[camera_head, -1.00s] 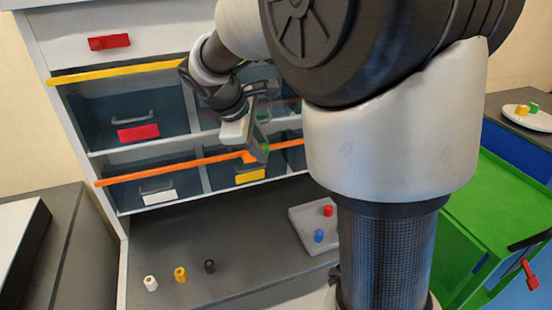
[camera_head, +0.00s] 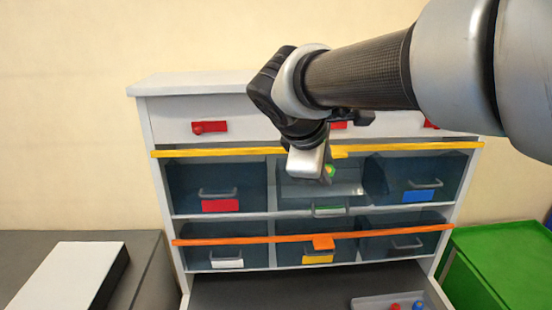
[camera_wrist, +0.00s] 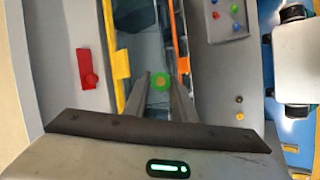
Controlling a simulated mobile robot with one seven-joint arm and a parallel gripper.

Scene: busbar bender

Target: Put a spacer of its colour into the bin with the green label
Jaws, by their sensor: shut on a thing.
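My gripper (camera_head: 328,174) is shut on a green spacer (camera_head: 330,170), a small ring that shows between the fingertips in the wrist view (camera_wrist: 161,83). In the head view the gripper hangs in front of the upper middle opening of the cabinet. The bin with the green label (camera_head: 329,211) is in that opening, just below the gripper. Its front appears to stand a little lower or farther forward than its neighbours. The spacer is above the label; whether it is over the bin's inside I cannot tell. My wrist hides part of the opening.
A yellow bar (camera_head: 215,152) crosses above the upper bins, and an orange bar (camera_head: 215,241) crosses above the lower ones. Bins with red (camera_head: 220,205) and blue (camera_head: 418,196) labels flank the green one. A tray (camera_head: 372,302) with spacers lies on the worktop below.

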